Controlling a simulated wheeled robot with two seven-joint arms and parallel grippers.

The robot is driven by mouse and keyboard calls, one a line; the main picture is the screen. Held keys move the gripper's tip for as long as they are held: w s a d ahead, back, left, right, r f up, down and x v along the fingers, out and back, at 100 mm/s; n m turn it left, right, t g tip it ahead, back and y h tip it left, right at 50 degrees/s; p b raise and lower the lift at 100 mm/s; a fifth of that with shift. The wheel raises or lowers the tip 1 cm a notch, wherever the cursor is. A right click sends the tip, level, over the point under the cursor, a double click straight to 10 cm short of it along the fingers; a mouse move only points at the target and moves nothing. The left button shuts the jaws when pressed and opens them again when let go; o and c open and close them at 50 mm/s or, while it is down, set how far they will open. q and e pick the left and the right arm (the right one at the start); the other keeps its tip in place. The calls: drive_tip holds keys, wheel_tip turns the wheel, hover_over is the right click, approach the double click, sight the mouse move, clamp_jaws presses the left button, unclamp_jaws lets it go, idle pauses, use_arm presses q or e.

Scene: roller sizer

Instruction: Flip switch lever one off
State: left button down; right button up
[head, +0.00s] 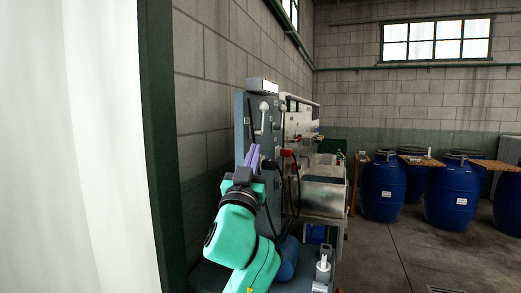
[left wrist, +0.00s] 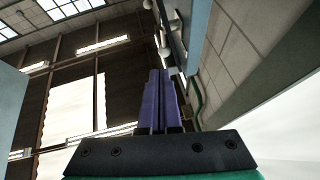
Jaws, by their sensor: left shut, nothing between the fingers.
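A grey-blue cabinet (head: 240,125) stands against the wall in the head view. Two levers with white ball knobs show on it: a nearer lever (head: 263,108) with its knob up, and a farther lever (head: 282,108), also knob up. No readable label tells which is lever one. My left gripper (head: 252,156) has purple fingers, shut and empty, pointing up just below the nearer lever and apart from its knob. In the left wrist view the shut fingers (left wrist: 160,98) point toward a white knob (left wrist: 164,52), with another white knob (left wrist: 147,4) beyond. My right gripper is out of view.
A red-handled part (head: 287,152) and hanging black cables are right of the left gripper. A metal tank (head: 323,194) stands behind. Blue barrels (head: 383,190) line the back right. The floor (head: 400,250) at the right is open. A dark green post (head: 160,150) stands close at left.

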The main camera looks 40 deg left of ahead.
sight(263, 111)
use_arm(q)
drive_tip(key=shift+y, duration=0.4)
drive_tip(key=p+x, duration=0.1)
drive_tip(key=x, duration=0.3)
drive_tip(key=p+x, duration=0.2)
drive_tip(key=x, duration=0.2)
drive_tip(key=p+x, duration=0.2)
drive_tip(key=x, duration=0.3)
drive_tip(key=shift+s+a+r, duration=0.25)
drive_tip(key=shift+s+r, duration=0.1)
drive_tip(key=shift+w+a+f, duration=0.1)
drive_tip(key=shift+w+f, duration=0.05)
drive_tip(key=shift+w, duration=0.2)
drive_tip(key=shift+s, duration=0.1)
drive_tip(key=shift+r+p, duration=0.25)
drive_tip(key=shift+p, duration=0.6)
drive_tip(key=shift+h, duration=0.5)
